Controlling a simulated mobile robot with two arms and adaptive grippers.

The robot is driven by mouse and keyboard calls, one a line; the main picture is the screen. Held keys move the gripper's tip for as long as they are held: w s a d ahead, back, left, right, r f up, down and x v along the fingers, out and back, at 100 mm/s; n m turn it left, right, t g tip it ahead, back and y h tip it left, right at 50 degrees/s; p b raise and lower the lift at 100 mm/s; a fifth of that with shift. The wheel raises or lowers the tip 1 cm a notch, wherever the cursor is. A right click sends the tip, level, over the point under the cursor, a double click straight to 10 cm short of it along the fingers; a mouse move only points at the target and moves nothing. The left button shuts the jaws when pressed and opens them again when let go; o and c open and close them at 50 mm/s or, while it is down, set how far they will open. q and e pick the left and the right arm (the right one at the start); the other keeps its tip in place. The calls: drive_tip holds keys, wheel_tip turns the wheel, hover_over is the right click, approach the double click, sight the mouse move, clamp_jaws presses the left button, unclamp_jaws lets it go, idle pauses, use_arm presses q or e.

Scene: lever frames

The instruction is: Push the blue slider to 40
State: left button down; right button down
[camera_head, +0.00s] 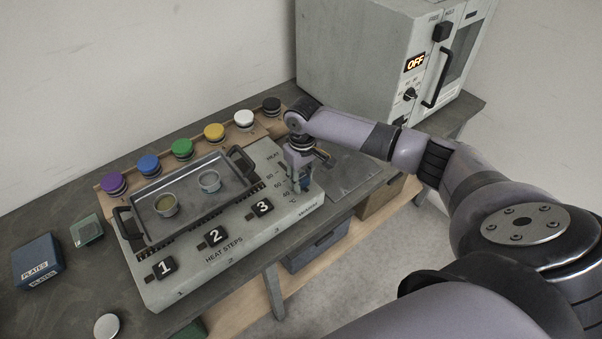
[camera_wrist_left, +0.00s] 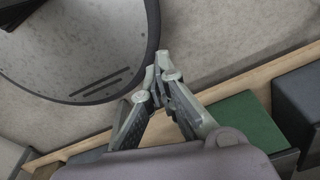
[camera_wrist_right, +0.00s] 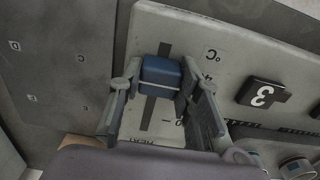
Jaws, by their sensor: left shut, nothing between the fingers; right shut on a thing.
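The blue slider (camera_wrist_right: 160,77) sits on its dark slot in the grey heat panel (camera_head: 300,205). It also shows in the head view (camera_head: 304,184), partly covered by my right gripper (camera_head: 302,174). The right gripper (camera_wrist_right: 158,84) is shut on the slider, one finger on each side. The slider is toward the °C end of the scale, near the low numbers; its exact reading cannot be told. In the right wrist view a finger hides most numbers. My left gripper (camera_wrist_left: 163,72) is shut and empty, away from the panel and above the floor.
A tray (camera_head: 150,236) with two small cups lies on the panel beside the slider. Numbered black blocks (camera_head: 215,236) stand along the front. Several coloured knobs (camera_head: 182,149) line the back. An oven-like unit (camera_head: 350,70) reading OFF stands behind my right arm.

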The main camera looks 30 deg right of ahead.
sight(303, 178)
drive_tip(key=shift+s+d, duration=0.1)
drive_tip(key=shift+s, duration=0.25)
drive_tip(key=shift+w+f, duration=0.1)
drive_tip(key=shift+w, duration=0.05)
drive_tip(key=c, duration=1.2)
unclamp_jaws()
drive_tip(key=shift+o, duration=0.2)
drive_tip(key=shift+w, duration=0.1)
drive_tip(key=shift+r, duration=0.3)
use_arm(q)
drive_tip(key=shift+s, duration=0.25)
use_arm(e)
wheel_tip(303, 178, up, 12)
drive_tip(key=shift+f, duration=0.2)
